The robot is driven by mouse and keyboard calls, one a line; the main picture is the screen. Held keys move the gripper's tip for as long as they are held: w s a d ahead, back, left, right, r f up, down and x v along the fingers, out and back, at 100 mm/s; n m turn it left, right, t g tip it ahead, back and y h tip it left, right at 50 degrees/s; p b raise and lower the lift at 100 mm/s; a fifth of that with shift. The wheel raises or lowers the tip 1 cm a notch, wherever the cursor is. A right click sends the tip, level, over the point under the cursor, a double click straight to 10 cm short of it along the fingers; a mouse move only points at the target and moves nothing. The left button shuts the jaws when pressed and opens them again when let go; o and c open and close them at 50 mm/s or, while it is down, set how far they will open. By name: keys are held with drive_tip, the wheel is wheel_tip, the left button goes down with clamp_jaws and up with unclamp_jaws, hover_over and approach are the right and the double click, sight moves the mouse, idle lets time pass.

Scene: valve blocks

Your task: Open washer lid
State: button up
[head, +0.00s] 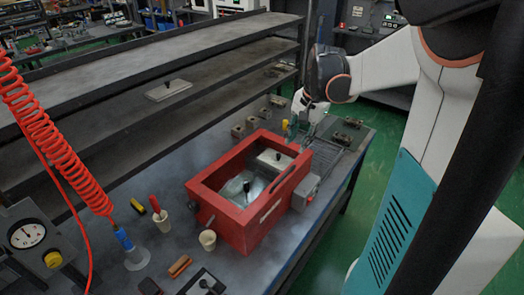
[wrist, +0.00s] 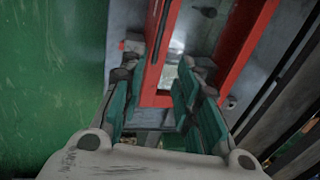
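The washer is a red open-framed box (head: 236,214) on the bench. Inside it, a clear or shiny panel with a black knob (head: 246,187) lies toward the near end, and a pale plate with a black knob (head: 274,161) lies toward the far end. I cannot tell which is the lid. My gripper (head: 291,128) is beyond the box's far end. In the wrist view, my gripper (wrist: 158,85) has its teal fingers spread apart with nothing clearly between them. The red frame (wrist: 157,99) shows beyond the fingertips, and a dark knob (wrist: 208,12) shows inside it.
A grey control box (head: 305,192) is on the washer's right side. Several small metal blocks (head: 252,122) and a wire rack (head: 335,160) are near the far end.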

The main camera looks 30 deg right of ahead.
sight(288, 172)
drive_tip(key=f+b, duration=0.1)
drive_tip(key=f, duration=0.3)
drive_tip(key=w+f+b, duration=0.1)
drive_tip(key=f, duration=0.4)
drive_tip(key=w+f+b, duration=0.1)
drive_tip(key=f, duration=0.3)
drive_tip(key=shift+w+a+f, duration=0.2)
drive_tip(key=shift+a+f, duration=0.15)
drive_tip(key=shift+c, duration=0.6)
clamp_jaws()
